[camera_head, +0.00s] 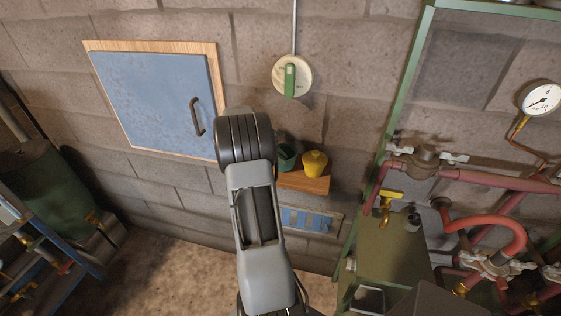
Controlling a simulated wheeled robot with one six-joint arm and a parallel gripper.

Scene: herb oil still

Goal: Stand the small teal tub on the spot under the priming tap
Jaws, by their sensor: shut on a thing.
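The small teal tub (287,155) is at the wooden wall shelf (305,183), left of a yellow pot (315,163). My arm's dark wrist hides part of its left side. My gripper is hidden behind my own arm, so I cannot see its jaws or whether they touch the tub. A brass tap with a yellow handle (391,194) sticks out over the green bench (388,258) at right; I cannot make out a marked spot under it.
Red pipes (490,232) and a pressure gauge (540,98) fill the far right. A green frame post (385,135) rises between shelf and bench. A blue cabinet door (155,100) and a green-handled dial (292,76) are on the wall.

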